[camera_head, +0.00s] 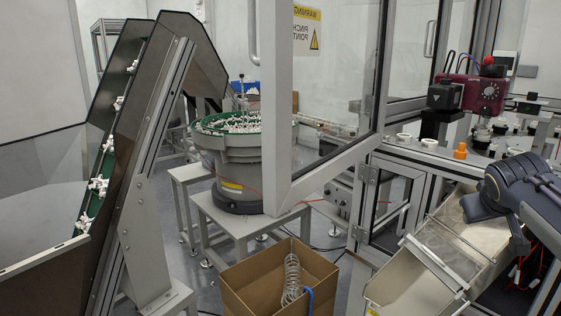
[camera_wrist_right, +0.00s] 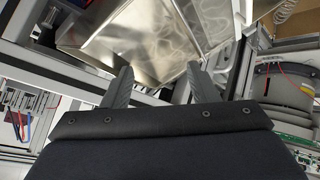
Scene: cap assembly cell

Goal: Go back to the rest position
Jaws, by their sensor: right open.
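My right gripper (camera_wrist_right: 160,84) shows in the right wrist view with its two grey fingers spread apart and nothing between them. A shiny metal chute (camera_wrist_right: 135,40) lies beyond the fingertips. In the head view, part of my dark grey right arm (camera_head: 515,185) is at the right edge, over the metal chute (camera_head: 440,240). My left gripper is in neither view.
A glass door (camera_head: 335,90) with a thick frame stands open in the middle. A bowl feeder (camera_head: 235,160) holds white parts. A cardboard box (camera_head: 245,290) is at the bottom. An inclined conveyor (camera_head: 150,170) rises at left. A machine bench (camera_head: 430,158) is at right.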

